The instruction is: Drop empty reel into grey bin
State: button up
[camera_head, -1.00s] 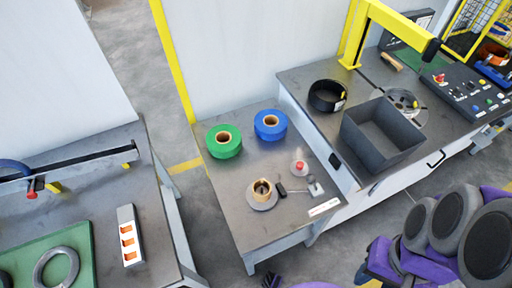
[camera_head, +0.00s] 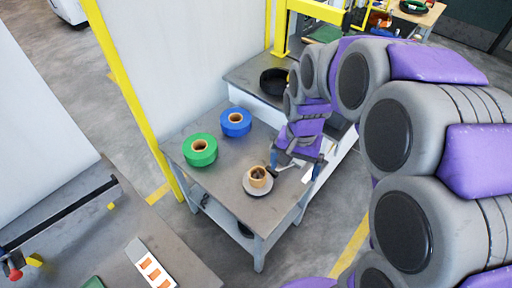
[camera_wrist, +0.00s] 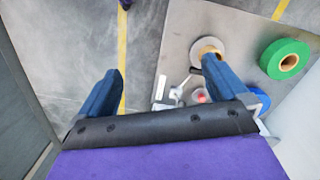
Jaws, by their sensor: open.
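A reel with a tan core on a grey round flange (camera_head: 258,180) sits on the small grey table (camera_head: 225,187); I cannot tell for sure that it is the empty one. It also shows in the wrist view (camera_wrist: 206,47), beyond the right finger. My gripper (camera_head: 296,168) is just right of this reel, over the table's right part. In the wrist view my gripper (camera_wrist: 161,72) is open, with floor and the table edge between its fingers and nothing held. The grey bin is not visible now in the head view; my arm covers that area.
A green roll (camera_head: 200,150) and a blue roll (camera_head: 236,122) stand on the same table. A small red-topped item (camera_wrist: 201,95) and a metal tool lie near the gripper. A black ring (camera_head: 273,82) lies on the bench behind. A yellow post (camera_head: 130,95) stands at left.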

jog(key=w+a+f+m, duration=0.2)
jog(key=w+a+f, duration=0.3)
jog(key=w, duration=0.4)
jog(key=m, duration=0.2)
send_over(257, 178)
notch_tip(257, 178, down, 9)
jog(key=shift+t, duration=0.4)
jog(key=f+b, duration=0.1)
jog(key=f, duration=0.4)
jog(key=f+b, duration=0.1)
jog(key=f, duration=0.4)
jog(key=f+b, duration=0.2)
jog(key=f, duration=0.4)
jog(key=shift+w+d, duration=0.2)
jog(key=shift+w, duration=0.1)
jog(key=shift+a+f, duration=0.25)
jog(key=shift+f, duration=0.25)
jog(key=shift+c, duration=0.2)
jog(key=shift+d, duration=0.1)
jog(key=c, duration=1)
